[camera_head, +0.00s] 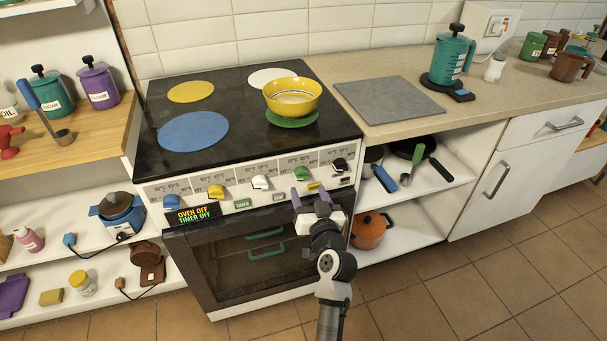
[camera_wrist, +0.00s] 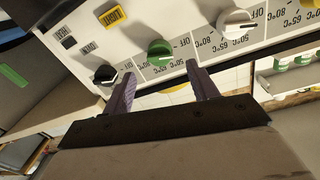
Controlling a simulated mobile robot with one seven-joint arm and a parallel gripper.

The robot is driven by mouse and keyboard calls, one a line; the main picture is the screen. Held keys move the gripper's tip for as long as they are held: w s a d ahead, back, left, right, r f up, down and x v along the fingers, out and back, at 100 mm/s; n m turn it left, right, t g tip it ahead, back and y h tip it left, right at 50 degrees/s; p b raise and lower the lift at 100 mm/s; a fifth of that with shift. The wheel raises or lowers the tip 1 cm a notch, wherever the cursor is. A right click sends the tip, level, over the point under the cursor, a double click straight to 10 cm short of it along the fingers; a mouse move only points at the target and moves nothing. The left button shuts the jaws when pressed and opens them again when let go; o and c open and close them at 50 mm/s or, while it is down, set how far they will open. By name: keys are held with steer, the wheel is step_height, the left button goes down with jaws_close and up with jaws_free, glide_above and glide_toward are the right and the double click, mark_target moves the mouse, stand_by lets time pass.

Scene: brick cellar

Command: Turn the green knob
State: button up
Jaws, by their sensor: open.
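The green knob (camera_head: 301,173) is on the white front panel of the stove, between a white knob (camera_head: 260,182) and a black knob (camera_head: 339,164). In the wrist view the green knob (camera_wrist: 158,48) shows with a pale pointer, just beyond my fingertips and roughly centred between them. My gripper (camera_head: 310,192) is in front of the panel, slightly below the green knob. In the wrist view its two purple fingers (camera_wrist: 160,72) are spread, with nothing between them. I cannot tell whether a fingertip touches the panel.
A yellow bowl (camera_head: 292,97) sits on the green hotplate (camera_head: 292,118) on the stove top. Blue (camera_head: 170,201) and yellow (camera_head: 215,191) knobs are farther left. The display (camera_head: 193,215) reads oven off, timer off. The oven door (camera_head: 255,255) is below; an orange pot (camera_head: 368,230) is on the right shelf.

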mark_target(303, 179)
steer(key=p+x, duration=0.1)
steer(key=x, duration=0.5)
steer(key=shift+w+a, duration=0.1)
steer(key=shift+w, duration=0.15)
steer(key=c, duration=1)
